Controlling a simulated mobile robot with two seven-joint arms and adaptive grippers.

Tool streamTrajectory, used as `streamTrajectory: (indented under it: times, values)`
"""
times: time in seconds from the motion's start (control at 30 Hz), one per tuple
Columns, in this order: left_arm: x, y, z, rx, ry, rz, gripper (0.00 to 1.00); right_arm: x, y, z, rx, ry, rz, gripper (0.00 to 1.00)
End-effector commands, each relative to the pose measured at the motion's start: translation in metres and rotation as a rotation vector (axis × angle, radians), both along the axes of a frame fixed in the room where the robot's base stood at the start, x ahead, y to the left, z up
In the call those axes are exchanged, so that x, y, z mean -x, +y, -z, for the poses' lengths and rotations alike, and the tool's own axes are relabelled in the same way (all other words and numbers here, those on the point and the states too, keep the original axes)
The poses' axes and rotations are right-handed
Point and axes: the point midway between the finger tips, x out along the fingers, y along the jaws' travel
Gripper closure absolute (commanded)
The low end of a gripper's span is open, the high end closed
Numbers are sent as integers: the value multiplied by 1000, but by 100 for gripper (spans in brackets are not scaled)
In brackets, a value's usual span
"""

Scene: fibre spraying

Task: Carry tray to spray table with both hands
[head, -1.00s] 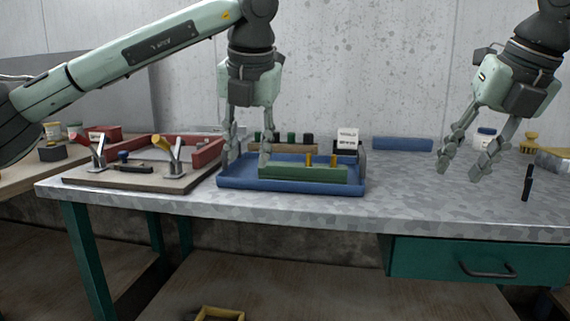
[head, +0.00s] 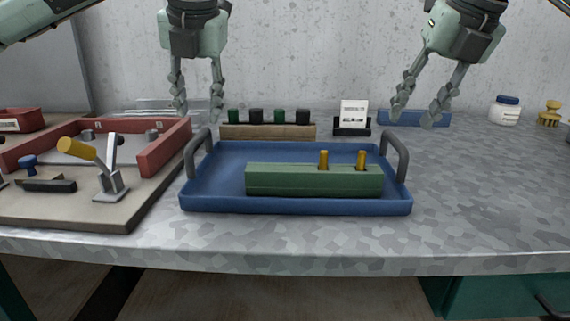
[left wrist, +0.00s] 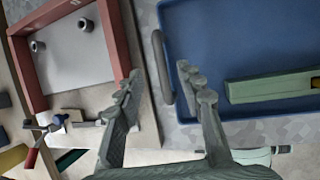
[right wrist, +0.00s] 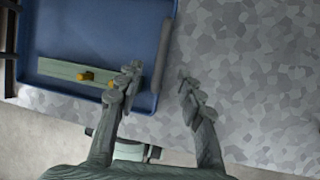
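A blue tray (head: 225,203) with a grey handle at each end lies on the grey table. A green block (head: 300,181) with two yellow pegs lies in it. My left gripper (head: 198,115) is open and empty above the tray's left handle (head: 197,153). In the left wrist view that handle (left wrist: 162,68) lies between the open fingers (left wrist: 165,85). My right gripper (head: 417,120) is open and empty above the right handle (head: 396,155). In the right wrist view the handle (right wrist: 162,55) lies ahead of the fingers (right wrist: 158,85), nearer the left one. I cannot tell which table is the spray table.
A board with a red frame (head: 160,155) and a yellow-handled clamp (head: 85,152) stands close left of the tray. Behind are a wooden rack (head: 265,131), a card stand (head: 352,118) and a blue bar (head: 415,118). The table (head: 480,200) right of the tray is clear.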

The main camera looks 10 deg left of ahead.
Motion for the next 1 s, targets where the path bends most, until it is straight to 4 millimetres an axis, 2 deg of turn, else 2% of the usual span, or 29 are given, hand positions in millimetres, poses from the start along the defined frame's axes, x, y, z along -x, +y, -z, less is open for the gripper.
streamTrajectory:
  times: [0.37,0.8,1.0]
  values:
    - [-1,1,3,0,0,0,62,-1,0,3,0,1,0,62]
    - [-23,13,57,0,2,-2,62,-23,13,57,0,2,0,62]
    - [-28,16,69,0,1,-1,62,-28,15,70,1,0,0,62]
